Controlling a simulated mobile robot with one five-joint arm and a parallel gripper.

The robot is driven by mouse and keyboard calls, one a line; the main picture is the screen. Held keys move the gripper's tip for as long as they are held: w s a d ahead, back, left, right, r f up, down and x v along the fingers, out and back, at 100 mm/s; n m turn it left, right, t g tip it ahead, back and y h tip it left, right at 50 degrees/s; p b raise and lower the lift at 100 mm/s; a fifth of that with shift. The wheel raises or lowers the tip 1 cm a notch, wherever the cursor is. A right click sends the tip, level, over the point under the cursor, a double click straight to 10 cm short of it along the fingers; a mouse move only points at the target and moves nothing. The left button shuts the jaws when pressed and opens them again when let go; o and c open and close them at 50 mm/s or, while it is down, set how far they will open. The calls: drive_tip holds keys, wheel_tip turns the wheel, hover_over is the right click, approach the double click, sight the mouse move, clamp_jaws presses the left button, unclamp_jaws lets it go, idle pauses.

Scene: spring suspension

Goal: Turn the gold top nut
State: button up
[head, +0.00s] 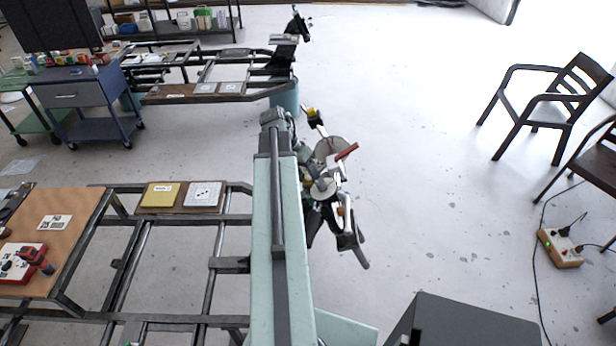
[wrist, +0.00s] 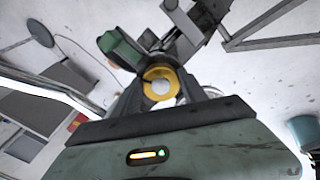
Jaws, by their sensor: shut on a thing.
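In the wrist view, the gold nut (wrist: 160,77) is a yellow ring around a pale centre. It sits between the two dark fingers of my gripper (wrist: 162,88), which is shut on it. The fingers flank the ring left and right. In the head view, a cluttered metal assembly (head: 328,185) stands just right of my arm. It has a pale disc, a red part and small yellow parts. I cannot tell which yellow part there is the nut, and my gripper's fingers cannot be made out in that view.
A metal frame with wooden boards (head: 205,197) stands at the left. A blue cart (head: 88,95) and another frame are behind it. Black chairs (head: 545,105) and a power strip (head: 560,250) with cables are at the right. The floor between is mostly clear.

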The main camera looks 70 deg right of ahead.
drive_tip(key=shift+a+m, duration=0.1)
drive_tip(key=shift+m, duration=0.5)
drive_tip(key=o, duration=1.4)
drive_tip(key=shift+w, duration=0.1)
drive_tip(key=p+v, duration=0.7)
drive_tip(key=shift+r, duration=0.35)
